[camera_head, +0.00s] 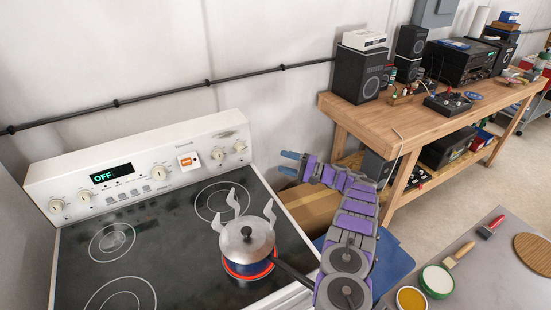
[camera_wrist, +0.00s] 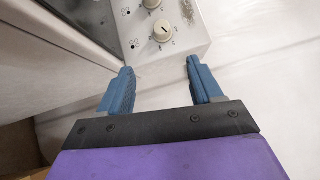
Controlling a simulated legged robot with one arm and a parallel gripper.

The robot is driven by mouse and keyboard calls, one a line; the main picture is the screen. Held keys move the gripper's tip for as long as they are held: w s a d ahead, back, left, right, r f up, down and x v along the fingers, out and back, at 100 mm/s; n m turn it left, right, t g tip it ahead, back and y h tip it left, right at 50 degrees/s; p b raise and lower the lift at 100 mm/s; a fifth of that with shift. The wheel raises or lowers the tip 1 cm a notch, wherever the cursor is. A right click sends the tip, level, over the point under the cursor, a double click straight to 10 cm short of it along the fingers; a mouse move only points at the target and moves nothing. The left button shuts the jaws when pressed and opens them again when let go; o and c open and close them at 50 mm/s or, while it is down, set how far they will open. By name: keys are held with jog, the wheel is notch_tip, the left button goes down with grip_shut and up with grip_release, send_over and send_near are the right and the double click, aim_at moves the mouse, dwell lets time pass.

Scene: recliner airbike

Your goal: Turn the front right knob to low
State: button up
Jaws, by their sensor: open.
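The white stove (camera_head: 150,165) has a back panel with several cream knobs and a display reading OFF. Two knobs sit at the panel's right end; the rightmost knob (camera_head: 239,146) also shows in the wrist view (camera_wrist: 162,31), and its neighbour (camera_head: 217,153) is partly cut off at the top there (camera_wrist: 151,3). Which one is the front right knob I cannot tell. A pot (camera_head: 247,240) stands on the glowing red front right burner (camera_head: 247,270). My gripper (camera_head: 291,163) is open and empty, right of the panel. In the wrist view its blue fingers (camera_wrist: 160,82) are apart, below the rightmost knob, not touching it.
The pot's dark handle (camera_head: 295,275) points toward my arm. A wooden workbench (camera_head: 400,120) with speakers and electronics stands to the right. A grey table (camera_head: 490,270) with jars and a brush is at the lower right.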

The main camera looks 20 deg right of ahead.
aim_at(242, 151)
jog(key=shift+s+d, duration=0.25)
jog(key=shift+d, duration=0.1)
notch_tip(242, 151, up, 4)
jog(key=d+m+t+h, duration=0.2)
jog(key=m+t+h, duration=0.2)
jog(key=m+t, duration=0.45)
jog(key=s+a+m+h, duration=0.2)
jog(key=a+m+h, duration=0.1)
jog(key=a+m, duration=0.1)
jog(key=s+a+f+m+g+h+p, duration=0.1)
jog(key=s+a+m+h, duration=0.1)
jog(key=a+m, duration=0.3)
jog(key=s+a+f+m+h+p, duration=0.1)
jog(key=s+a+m+h, duration=0.2)
jog(key=m, duration=0.5)
jog(key=shift+s+a+f+g+h, duration=0.1)
jog(key=shift+s+a+g+h, duration=0.1)
jog(key=shift+s+a, duration=0.3)
jog(key=shift+s+a+g+h, duration=0.1)
jog(key=shift+s+a+g, duration=0.05)
jog(key=shift+a, duration=0.55)
jog(key=w+a+b, duration=0.1)
jog(key=w, duration=0.4)
jog(key=w+a+b, duration=0.1)
jog(key=w, duration=0.5)
jog(key=w+a+b, duration=0.1)
jog(key=w, duration=0.5)
jog(key=shift+a, duration=0.15)
jog(key=shift+c, duration=0.3)
